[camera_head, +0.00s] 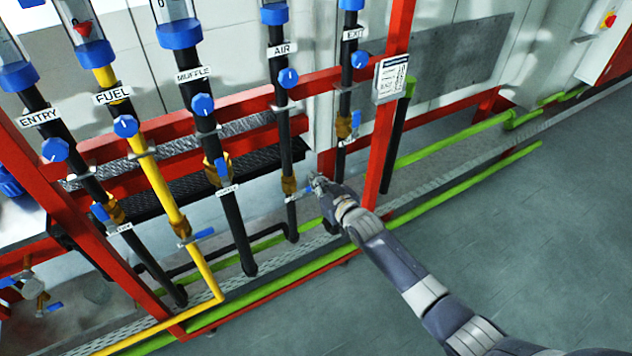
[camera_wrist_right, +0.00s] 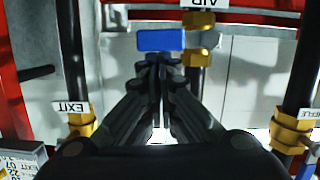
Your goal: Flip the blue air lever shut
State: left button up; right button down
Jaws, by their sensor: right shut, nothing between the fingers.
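The AIR pipe (camera_head: 284,140) is black, with a white AIR label (camera_head: 283,49) and a brass valve (camera_head: 289,185) low on it. My right gripper (camera_head: 315,181) is shut and empty, just right of that valve in the head view. It largely hides the lever there. In the right wrist view the blue lever (camera_wrist_right: 160,40) sticks out sideways from the brass valve (camera_wrist_right: 200,35), across the pipe. My shut right fingertips (camera_wrist_right: 163,60) are right at the lever's lower edge in that view; I cannot tell if they touch it. My left gripper is not in view.
The EXIT pipe (camera_head: 344,105) stands right of the AIR pipe, the MUFFLE pipe (camera_head: 205,125) left of it, each with its own valve. A red post (camera_head: 384,130) stands close to my right arm. The grey floor (camera_head: 520,240) at the right is clear.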

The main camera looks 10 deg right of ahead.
dwell(0.3)
jog(key=s+d+r+p, duration=0.2)
jog(key=s+r, duration=0.4)
jog(key=s, duration=0.3)
jog(key=shift+d+r, duration=0.2)
jog(key=shift+d, duration=0.4)
jog(key=shift+s, duration=0.1)
